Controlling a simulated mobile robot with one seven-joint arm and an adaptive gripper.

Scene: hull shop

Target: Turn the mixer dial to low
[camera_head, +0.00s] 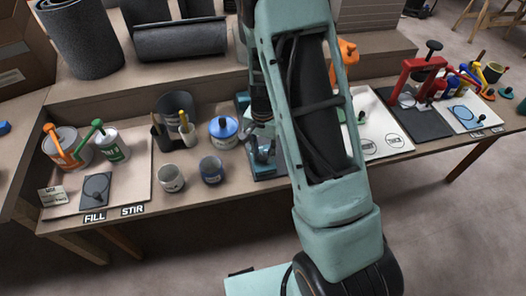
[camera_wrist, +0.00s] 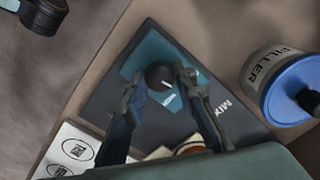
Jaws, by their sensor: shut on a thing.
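The mixer dial (camera_wrist: 158,75) is a round dark knob on a teal panel in the wrist view. A pale mark shows near its rim, toward the picture's lower right. Pale lettering beside it is too small to read surely. The panel sits on a dark mat (camera_wrist: 118,106) lettered MIX. My gripper (camera_wrist: 157,82) has one finger on each side of the dial and is shut on it. In the head view my gripper (camera_head: 262,146) is low over the teal mixer (camera_head: 266,172), and my arm hides the dial.
A filler can (camera_head: 223,131) with a blue lid stands close left of the mixer; it also shows in the wrist view (camera_wrist: 283,84). Clamps (camera_head: 420,75) and a white board (camera_head: 375,130) lie right of my arm.

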